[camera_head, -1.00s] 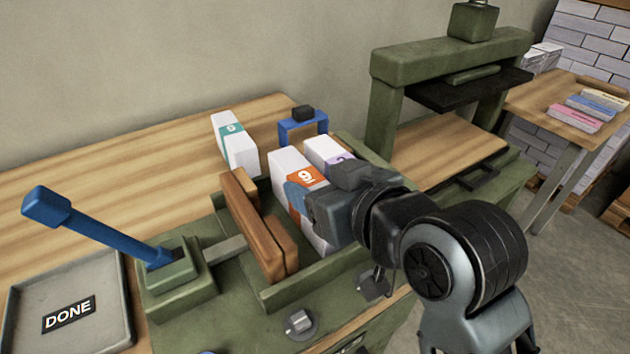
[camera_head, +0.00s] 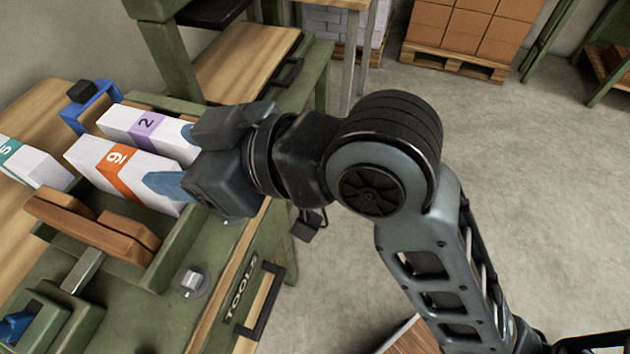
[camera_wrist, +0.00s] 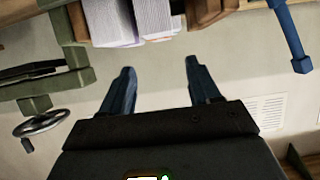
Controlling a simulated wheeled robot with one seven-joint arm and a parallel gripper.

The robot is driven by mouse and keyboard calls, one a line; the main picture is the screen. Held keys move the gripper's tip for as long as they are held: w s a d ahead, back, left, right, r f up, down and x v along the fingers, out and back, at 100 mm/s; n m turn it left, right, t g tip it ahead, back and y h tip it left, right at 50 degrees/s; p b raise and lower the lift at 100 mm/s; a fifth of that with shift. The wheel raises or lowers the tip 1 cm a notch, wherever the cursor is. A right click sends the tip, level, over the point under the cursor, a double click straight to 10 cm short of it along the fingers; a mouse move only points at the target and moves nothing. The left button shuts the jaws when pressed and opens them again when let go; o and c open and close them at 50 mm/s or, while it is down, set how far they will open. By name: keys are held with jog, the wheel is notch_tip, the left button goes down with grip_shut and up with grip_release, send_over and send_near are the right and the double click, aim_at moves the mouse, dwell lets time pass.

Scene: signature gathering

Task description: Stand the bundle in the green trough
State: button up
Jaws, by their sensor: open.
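A white bundle with an orange "9" band (camera_head: 118,165) and a white bundle with a purple "2" band (camera_head: 145,128) are side by side in the green trough (camera_head: 172,255). A third white bundle with a teal "5" band (camera_head: 35,165) is outside the trough, at the left edge. My gripper (camera_head: 167,157) is at the right-hand ends of the "9" and "2" bundles, its blue fingers overlapping them in the picture. In the wrist view its fingers (camera_wrist: 160,78) are spread with nothing between them, and white bundles (camera_wrist: 108,22) show beyond the tips.
A brown wooden jaw (camera_head: 95,228) lies along the trough beside the "9" bundle. A blue bracket with a black top (camera_head: 90,105) stands behind. A grey knob (camera_head: 190,283) and a tools drawer (camera_head: 243,290) are in front. Open floor (camera_head: 530,190) lies right.

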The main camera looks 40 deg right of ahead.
jog(key=shift+f, duration=0.1)
jog(key=s+d+f+m+t+h, duration=0.2)
jog(key=s+d+f+m+h, duration=0.3)
jog(key=s+d+f, duration=0.7)
jog(key=s+d+r+m+h, duration=0.1)
jog(key=s+d, duration=0.1)
jog(key=s, duration=0.6)
jog(key=s+d+t+h, duration=0.1)
jog(key=s+d, duration=0.1)
jog(key=s, duration=0.6)
jog(key=shift+d+r+m+t+h, duration=0.3)
jog(key=shift+r+m, duration=0.1)
